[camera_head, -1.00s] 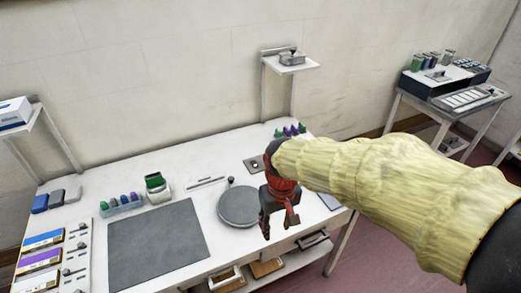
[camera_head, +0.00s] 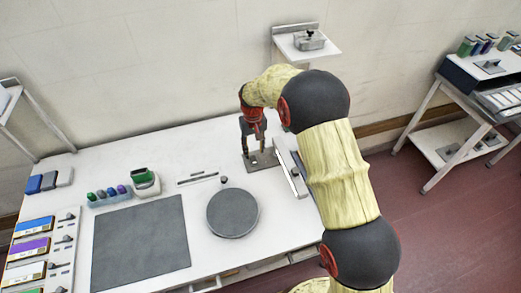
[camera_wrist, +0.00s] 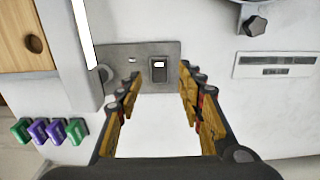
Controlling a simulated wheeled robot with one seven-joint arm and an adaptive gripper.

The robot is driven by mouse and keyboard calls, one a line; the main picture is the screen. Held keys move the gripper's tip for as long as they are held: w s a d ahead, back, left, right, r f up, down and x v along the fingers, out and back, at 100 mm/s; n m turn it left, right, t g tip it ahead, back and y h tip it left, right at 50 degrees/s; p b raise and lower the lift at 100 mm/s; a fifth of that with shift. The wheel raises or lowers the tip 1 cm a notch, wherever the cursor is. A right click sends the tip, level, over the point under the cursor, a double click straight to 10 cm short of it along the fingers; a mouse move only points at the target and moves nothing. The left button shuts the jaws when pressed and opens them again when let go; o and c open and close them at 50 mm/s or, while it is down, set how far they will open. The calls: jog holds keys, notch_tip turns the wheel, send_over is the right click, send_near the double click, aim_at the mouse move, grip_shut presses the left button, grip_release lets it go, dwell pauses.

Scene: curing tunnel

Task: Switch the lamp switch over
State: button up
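The lamp switch (camera_wrist: 158,70) appears to be a small dark rocker with a pale mark, set in a grey plate (camera_wrist: 110,56) in the wrist view. The plate (camera_head: 262,161) also shows in the head view, flat on the white table near its back right. My gripper (camera_head: 250,152) points down over the plate. In the wrist view my gripper (camera_wrist: 160,76) is open and empty, its two fingers on either side of the switch. The head view hides the switch behind the fingers, and I cannot tell whether they touch the plate.
A long pale fixture (camera_head: 291,168) stands close right of the plate. A round grey disc (camera_head: 233,213) and a dark mat (camera_head: 141,244) lie to the left. Several coloured pegs (camera_wrist: 48,131) stand at lower left in the wrist view. A wall shelf (camera_head: 307,46) is behind.

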aim_at(255, 163)
jog(key=shift+d+f, duration=0.1)
jog(key=shift+d, duration=0.05)
jog(key=f, duration=0.7)
jog(key=shift+w+f+b, duration=0.15)
jog(key=shift+w+b, duration=0.05)
jog(key=shift+b, duration=0.2)
jog(key=shift+c, duration=1.4)
grip_shut()
